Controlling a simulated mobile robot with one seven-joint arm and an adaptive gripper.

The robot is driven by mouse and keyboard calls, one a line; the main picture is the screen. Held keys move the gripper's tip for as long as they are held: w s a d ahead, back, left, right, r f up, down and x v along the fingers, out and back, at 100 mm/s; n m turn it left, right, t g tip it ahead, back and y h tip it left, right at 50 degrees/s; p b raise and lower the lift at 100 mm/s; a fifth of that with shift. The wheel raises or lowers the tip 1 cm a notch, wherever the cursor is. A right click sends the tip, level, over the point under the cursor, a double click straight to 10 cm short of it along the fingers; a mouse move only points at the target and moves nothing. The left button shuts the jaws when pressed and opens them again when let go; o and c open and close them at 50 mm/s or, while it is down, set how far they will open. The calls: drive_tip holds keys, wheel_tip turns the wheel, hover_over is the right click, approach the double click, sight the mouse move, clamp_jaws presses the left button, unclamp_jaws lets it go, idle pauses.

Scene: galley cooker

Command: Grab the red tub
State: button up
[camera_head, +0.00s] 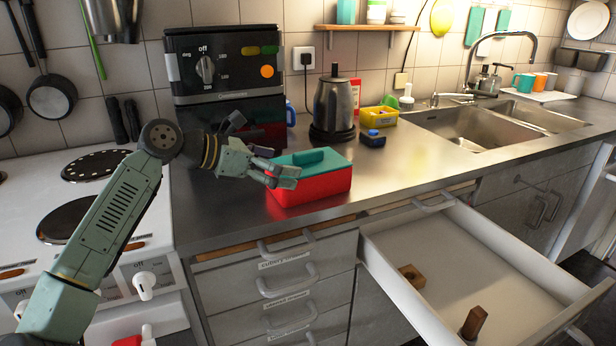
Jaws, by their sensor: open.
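The red tub (312,190) stands on the steel counter, near its front edge, left of the middle of the view. It is a red box with a green lid that has a raised handle (308,156). My gripper (290,176) is open at the left end of the tub, at about lid height, and its fingers overlap the lid's left part in the picture. I cannot tell whether the fingers touch the lid. The tub's left side is partly hidden by my gripper.
A black oven (225,75) stands behind my gripper. An open white drawer (450,255) juts out at the front right. The counter right of the tub is clear.

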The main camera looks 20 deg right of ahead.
drive_tip(key=shift+x, duration=1.55)
drive_tip(key=shift+c, duration=0.4)
drive_tip(key=c, duration=0.9)
drive_tip(key=shift+o, duration=0.2)
drive_tip(key=shift+r, duration=0.2)
